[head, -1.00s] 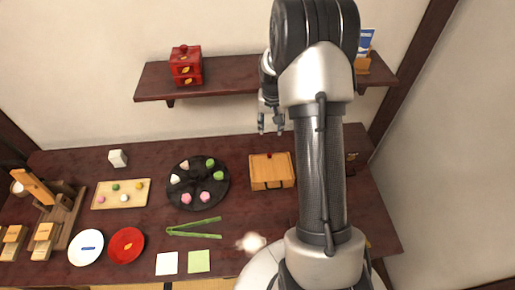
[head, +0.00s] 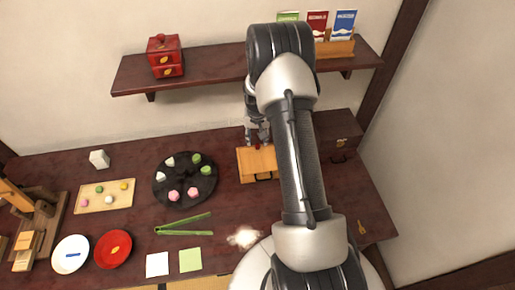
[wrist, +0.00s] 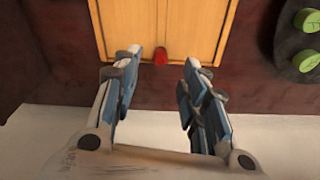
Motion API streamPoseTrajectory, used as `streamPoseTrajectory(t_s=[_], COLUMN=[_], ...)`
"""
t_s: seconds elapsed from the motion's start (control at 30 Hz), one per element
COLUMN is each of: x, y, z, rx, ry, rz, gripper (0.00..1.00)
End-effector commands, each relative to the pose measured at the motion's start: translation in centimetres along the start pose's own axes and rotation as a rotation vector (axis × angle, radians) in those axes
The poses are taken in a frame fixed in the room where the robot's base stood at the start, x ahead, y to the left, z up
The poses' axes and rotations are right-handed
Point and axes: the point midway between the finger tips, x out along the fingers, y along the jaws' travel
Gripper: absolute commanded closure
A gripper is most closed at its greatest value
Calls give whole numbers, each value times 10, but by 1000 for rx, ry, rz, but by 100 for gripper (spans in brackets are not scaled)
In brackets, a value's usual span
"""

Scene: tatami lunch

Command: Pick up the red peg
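The red peg (wrist: 160,56) stands at the edge of a light wooden box (wrist: 200,30) in the wrist view. In the head view the peg (head: 257,146) shows as a small red spot on the wooden box (head: 248,166), close to my gripper. My gripper (wrist: 165,60) is open, with one finger to the left and one to the right of the peg. Neither finger appears to touch it. In the head view my gripper (head: 257,138) is at the back edge of the box, and its fingers are partly hard to make out.
A dark round tray (head: 160,191) with several colored sweets lies left of the box. A dark chest (head: 340,137) stands to its right, partly behind my arm. A wall shelf (head: 215,78) above holds a red stacked box (head: 165,57). Green tongs (head: 183,225) lie in front.

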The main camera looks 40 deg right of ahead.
Motion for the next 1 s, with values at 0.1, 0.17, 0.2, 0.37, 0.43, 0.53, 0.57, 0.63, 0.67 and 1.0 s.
streamPoseTrajectory(t_s=[0.1,0.17,0.2,0.37,0.43,0.53,0.57,0.63,0.67,1.0], x=[23,32,37,40,39,39,39,39,39,39], y=[1,1,1,1,1,1,1,1,1,1], z=[5,5,5,4,4,4,4,4,4,4], rx=[0,0,0,0,0,0,0,0,0,0], ry=[-3,-4,-3,0,0,-1,-1,-1,-1,-1], rz=[1,1,1,0,0,0,0,0,0,0], gripper=[60,60,60,60,60,64,66,71,73,93])
